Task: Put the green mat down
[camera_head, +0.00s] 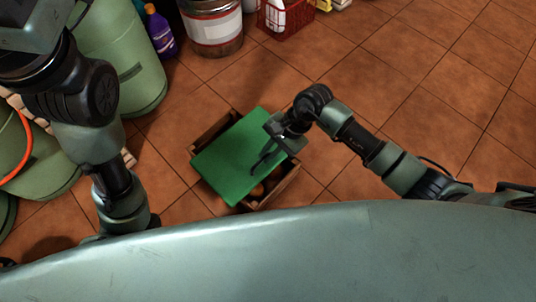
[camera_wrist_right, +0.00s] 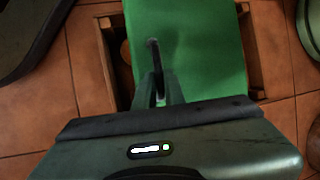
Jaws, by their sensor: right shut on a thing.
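The green mat (camera_head: 228,160) is a flat rectangle at the middle of the head view, over a wooden crate (camera_head: 284,185). My right gripper (camera_head: 264,158) is at the mat's right side, shut on it. In the right wrist view the mat (camera_wrist_right: 205,45) runs away from my right gripper (camera_wrist_right: 157,75), covering much of the crate (camera_wrist_right: 108,62). I cannot tell whether the mat touches the crate's rim or is held just above it. My left arm shows at the left of the head view, but its fingers do not show.
The crate stands on a brown tiled floor (camera_head: 440,110); a round brown thing (camera_head: 257,190) shows inside it. Large green containers (camera_head: 120,50), a purple bottle (camera_head: 160,32), a metal bucket (camera_head: 214,25) and a red basket (camera_head: 285,18) stand beyond. Floor at the right is clear.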

